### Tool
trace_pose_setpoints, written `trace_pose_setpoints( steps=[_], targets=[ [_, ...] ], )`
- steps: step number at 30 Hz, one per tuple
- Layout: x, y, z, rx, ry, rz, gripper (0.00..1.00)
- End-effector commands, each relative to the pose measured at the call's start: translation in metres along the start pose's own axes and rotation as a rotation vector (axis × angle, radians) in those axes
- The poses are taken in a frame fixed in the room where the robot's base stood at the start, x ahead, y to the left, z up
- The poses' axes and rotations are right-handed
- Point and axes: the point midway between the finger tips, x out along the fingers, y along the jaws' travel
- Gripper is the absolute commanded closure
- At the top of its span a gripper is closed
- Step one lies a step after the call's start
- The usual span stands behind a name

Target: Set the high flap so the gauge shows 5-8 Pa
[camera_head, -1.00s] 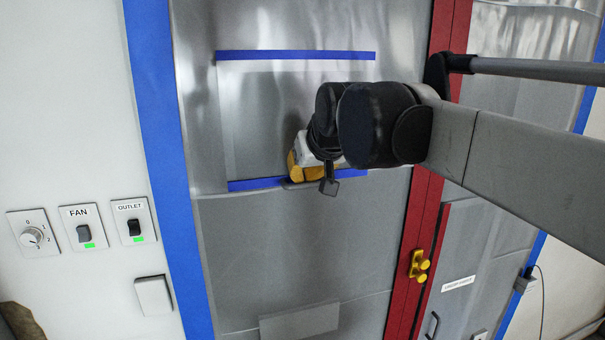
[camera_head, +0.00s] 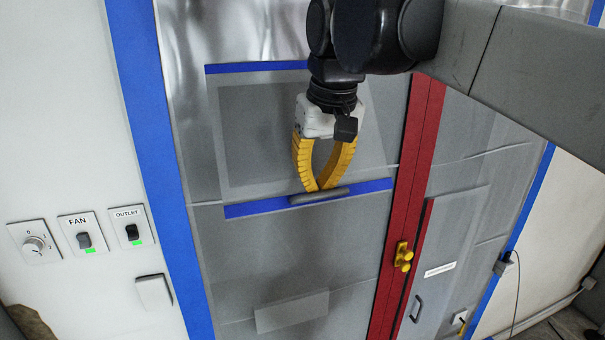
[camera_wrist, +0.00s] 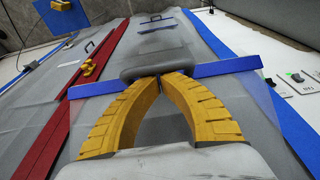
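The high flap (camera_head: 240,130) is a translucent sheet on the grey plastic wall, with blue tape along its top and bottom edges. Its lower edge appears swung out from the wall. A grey handle bar (camera_head: 320,196) sits on the bottom tape; it also shows in the wrist view (camera_wrist: 150,72). My gripper (camera_head: 319,187) points down at the bar, its yellow fingertips together at the bar's upper side. In the wrist view the fingertips (camera_wrist: 160,77) meet at the bar; I cannot tell whether they touch it. No gauge reading is visible.
A dial (camera_head: 35,244), a FAN switch (camera_head: 84,240) and an OUTLET switch (camera_head: 132,232) are on the left wall. A red-framed door with a yellow latch (camera_head: 403,257) is at right. A pale panel (camera_head: 292,311) lies low on the plastic wall.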

Motion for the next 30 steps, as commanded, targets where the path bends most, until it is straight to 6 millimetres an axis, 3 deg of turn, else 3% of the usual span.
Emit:
trace_pose_setpoints(
  steps=[8,24,30],
  targets=[
    [-0.016,0.0,0.009,0.0,0.002,0.0,1.0],
    [-0.019,0.0,0.01,0.0,0.003,0.0,1.0],
    [-0.044,0.001,0.001,0.001,0.003,0.0,1.0]
  ],
)
